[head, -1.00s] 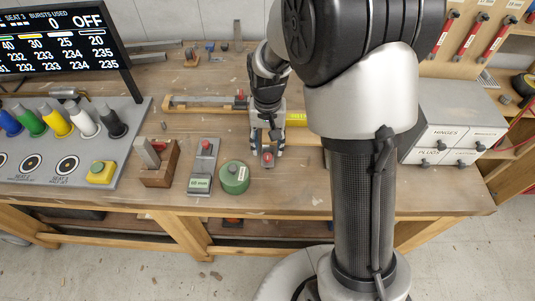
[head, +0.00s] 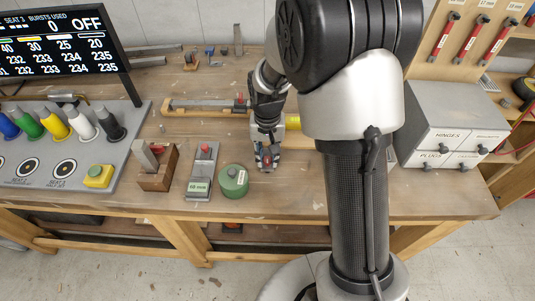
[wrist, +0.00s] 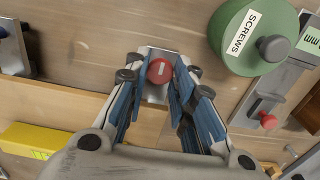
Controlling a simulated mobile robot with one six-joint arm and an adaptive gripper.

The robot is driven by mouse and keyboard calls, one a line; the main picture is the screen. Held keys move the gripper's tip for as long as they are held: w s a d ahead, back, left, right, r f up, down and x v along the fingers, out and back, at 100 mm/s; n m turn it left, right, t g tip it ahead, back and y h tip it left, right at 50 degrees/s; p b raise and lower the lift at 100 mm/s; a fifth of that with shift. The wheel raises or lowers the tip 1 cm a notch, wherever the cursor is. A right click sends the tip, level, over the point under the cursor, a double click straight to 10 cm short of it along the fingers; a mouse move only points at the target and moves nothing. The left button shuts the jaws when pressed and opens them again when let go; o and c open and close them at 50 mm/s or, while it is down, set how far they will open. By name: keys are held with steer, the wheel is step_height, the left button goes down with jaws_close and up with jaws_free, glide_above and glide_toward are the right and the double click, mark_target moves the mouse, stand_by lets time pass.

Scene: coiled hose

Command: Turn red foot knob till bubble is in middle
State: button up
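A red round knob (wrist: 160,70) sits on a small grey metal plate (wrist: 156,94) near the bench's front part. It also shows in the head view (head: 266,158). My gripper (head: 267,164) points down over it, one finger on each side. In the wrist view, my gripper's blue-padded fingers (wrist: 159,76) stand close beside the knob with almost no gap; whether they press on it I cannot tell. A yellow bar (head: 293,121) lies behind, partly hidden by my arm. It also shows in the wrist view (wrist: 35,141). No bubble can be made out.
A green round SCREWS tin (head: 233,180) stands just left of my gripper. Further left are a grey gauge with a red knob (head: 200,172) and a wooden block (head: 157,167). Grey drawers (head: 455,130) stand at the right. Bare bench lies in front of the gripper.

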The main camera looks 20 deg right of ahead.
jaws_close()
steer(key=shift+n, duration=0.3)
steer(key=n+p, duration=0.2)
steer(key=n, duration=0.3)
steer(key=shift+n, duration=0.4)
steer(key=n+p, duration=0.1)
steer(key=n, duration=0.2)
steer(key=shift+n+p, duration=0.6)
steer(key=shift+n, duration=1.3)
steer(key=o, duration=0.6)
jaws_free()
